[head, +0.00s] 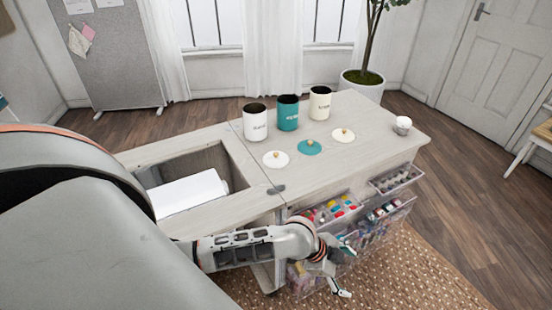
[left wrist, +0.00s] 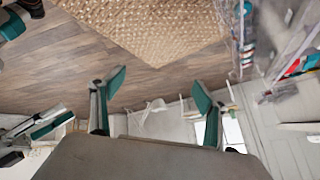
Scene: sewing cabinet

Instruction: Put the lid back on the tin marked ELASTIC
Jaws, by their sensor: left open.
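Three open tins stand in a row at the back of the cabinet top in the head view: a white tin (head: 256,124), a teal tin (head: 288,115) and another white tin (head: 320,104). Their labels are too small to read surely. In front of each lies a knobbed lid: a white lid (head: 276,159), a teal lid (head: 309,147) and a white lid (head: 343,135). My left gripper (head: 344,272) is open and empty, low beside the cabinet front, below the top and away from the lids. Its fingers also show in the left wrist view (left wrist: 159,90).
The cabinet top (head: 375,130) has a small white cup (head: 402,125) at its right corner. An open well at left holds a white object (head: 189,194). Open clear drawers (head: 395,180) of sewing supplies jut from the front near my left arm. A woven rug (head: 420,272) lies below.

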